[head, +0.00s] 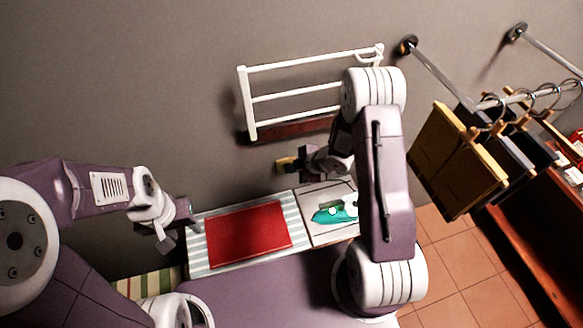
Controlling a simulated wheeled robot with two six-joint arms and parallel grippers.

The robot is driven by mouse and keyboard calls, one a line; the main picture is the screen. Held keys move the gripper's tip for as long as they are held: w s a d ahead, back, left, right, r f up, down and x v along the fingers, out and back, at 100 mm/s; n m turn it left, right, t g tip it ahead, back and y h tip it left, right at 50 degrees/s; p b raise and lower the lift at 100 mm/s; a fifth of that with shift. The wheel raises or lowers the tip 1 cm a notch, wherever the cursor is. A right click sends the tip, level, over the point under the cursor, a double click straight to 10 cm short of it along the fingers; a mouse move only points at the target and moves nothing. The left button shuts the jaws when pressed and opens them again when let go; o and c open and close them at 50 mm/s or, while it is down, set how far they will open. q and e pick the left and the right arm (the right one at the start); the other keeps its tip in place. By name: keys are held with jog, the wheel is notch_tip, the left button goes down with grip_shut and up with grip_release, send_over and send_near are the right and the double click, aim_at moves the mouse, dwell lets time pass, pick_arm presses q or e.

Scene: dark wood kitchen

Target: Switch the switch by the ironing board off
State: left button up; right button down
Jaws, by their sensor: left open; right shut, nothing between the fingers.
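A small yellowish piece (285,163), seemingly the wall switch, shows on the grey wall behind the ironing board. Its on or off position is too small to tell. The ironing board (196,258) has a striped cover with a folded red cloth (248,235) on it. My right gripper (301,164) is shut and empty, with its tip right beside the yellowish piece. I cannot tell whether they touch, as the gripper covers part of that spot. My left gripper (183,226) is open and empty over the left end of the board.
A teal iron (336,213) rests at the board's right end. A white rack (290,98) is mounted on the wall above. Clothes on hangers (458,160) hang from a rail at right. Tiled floor (455,270) is clear at lower right.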

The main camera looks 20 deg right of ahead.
jog(key=shift+w+r, duration=0.1)
jog(key=shift+w, duration=0.2)
jog(key=shift+r, duration=0.15)
jog(key=shift+r+p, duration=0.7)
jog(key=shift+p, duration=0.15)
